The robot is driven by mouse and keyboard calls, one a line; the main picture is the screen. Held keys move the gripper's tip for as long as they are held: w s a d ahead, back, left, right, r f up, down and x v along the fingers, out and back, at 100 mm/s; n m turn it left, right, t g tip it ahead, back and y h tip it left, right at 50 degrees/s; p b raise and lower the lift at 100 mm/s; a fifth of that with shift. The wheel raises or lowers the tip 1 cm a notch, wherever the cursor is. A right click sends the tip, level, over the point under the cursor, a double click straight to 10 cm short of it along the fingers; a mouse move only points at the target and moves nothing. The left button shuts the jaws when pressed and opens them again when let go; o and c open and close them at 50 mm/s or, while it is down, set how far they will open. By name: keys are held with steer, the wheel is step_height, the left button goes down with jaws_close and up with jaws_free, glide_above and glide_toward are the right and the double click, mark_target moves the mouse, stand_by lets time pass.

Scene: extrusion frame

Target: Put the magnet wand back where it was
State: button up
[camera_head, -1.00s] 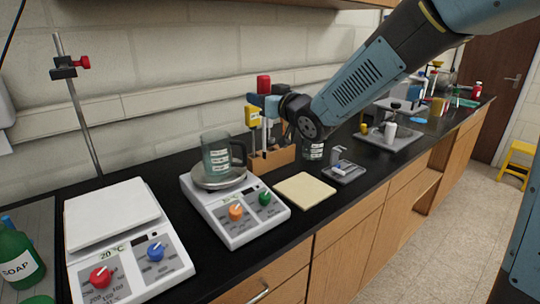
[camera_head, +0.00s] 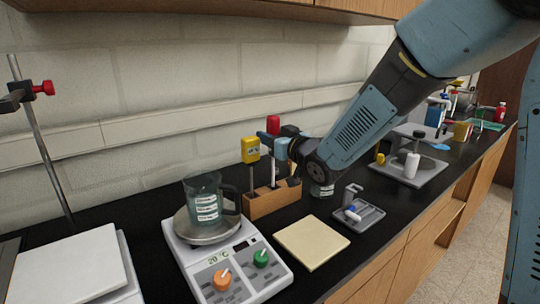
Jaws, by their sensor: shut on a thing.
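The magnet wand (camera_head: 273,124) appears as a red-topped, thin-rodded tool, upright above the wooden holder (camera_head: 272,203). My gripper (camera_head: 273,143) is shut on it just below the red top. The rod runs down to the holder, and its lower end is hidden, so I cannot tell how deep it sits. A yellow instrument (camera_head: 250,150) with a small display stands upright in the left end of the holder. My wrist and forearm cover part of the space on the right of the holder.
A hot plate (camera_head: 228,262) with a glass jug (camera_head: 205,196) stands left of the holder. A cream pad (camera_head: 312,243) lies in front. A grey tray (camera_head: 358,214) with small parts and a labelled dark jar (camera_head: 322,187) are to the right. The shelf (camera_head: 250,10) overhangs above.

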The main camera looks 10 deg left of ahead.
steer(key=shift+d+f, duration=0.1)
steer(key=shift+f, duration=1.95)
steer(key=o, duration=1)
